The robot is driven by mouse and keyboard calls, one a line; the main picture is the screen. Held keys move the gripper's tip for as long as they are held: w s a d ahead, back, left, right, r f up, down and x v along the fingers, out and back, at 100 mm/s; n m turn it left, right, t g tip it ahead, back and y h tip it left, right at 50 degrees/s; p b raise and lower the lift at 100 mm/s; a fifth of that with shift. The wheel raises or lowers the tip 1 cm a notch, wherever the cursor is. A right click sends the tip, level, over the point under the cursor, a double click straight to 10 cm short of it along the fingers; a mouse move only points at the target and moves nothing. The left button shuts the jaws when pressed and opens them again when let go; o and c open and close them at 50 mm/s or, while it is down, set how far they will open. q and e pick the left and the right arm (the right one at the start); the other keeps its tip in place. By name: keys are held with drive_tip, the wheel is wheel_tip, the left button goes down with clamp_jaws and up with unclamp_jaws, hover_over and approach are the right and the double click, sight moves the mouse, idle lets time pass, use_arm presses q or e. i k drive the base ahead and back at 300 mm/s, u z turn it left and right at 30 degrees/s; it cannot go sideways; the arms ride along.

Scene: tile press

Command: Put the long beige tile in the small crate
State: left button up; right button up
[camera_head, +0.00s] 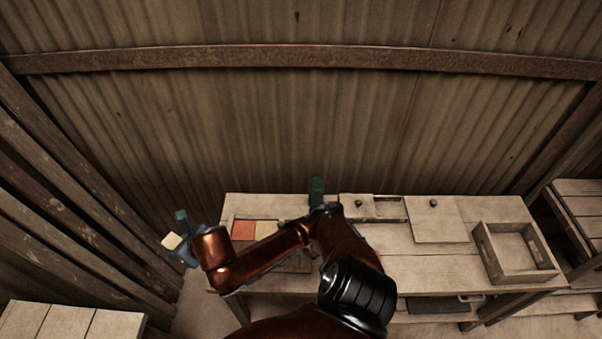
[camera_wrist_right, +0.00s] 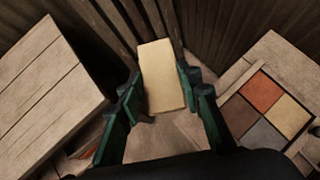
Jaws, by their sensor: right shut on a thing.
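The long beige tile (camera_wrist_right: 162,78) is between the green fingers of my right gripper (camera_wrist_right: 160,86), which is shut on it. In the head view the tile (camera_head: 172,241) shows as a small pale piece at the far left, in my right gripper (camera_head: 178,249), out past the table's left end. An open wooden crate (camera_head: 483,246) stands on the right part of the table, far from the tile. It looks empty. My left gripper is not in view.
A tray of square tiles, one of them orange (camera_head: 243,229), lies on the table's left part, partly behind my arm. A green upright thing (camera_head: 317,188) stands at the table's back. A knobbed wooden board (camera_head: 437,222) lies left of the crate. Slatted wood walls the left side.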

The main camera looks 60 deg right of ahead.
sight(508, 254)
drive_tip(key=u, duration=0.05)
drive_tip(key=k, duration=1.35)
drive_tip(key=z, duration=2.55)
drive_tip(key=i, duration=0.05)
drive_tip(key=u, duration=0.4)
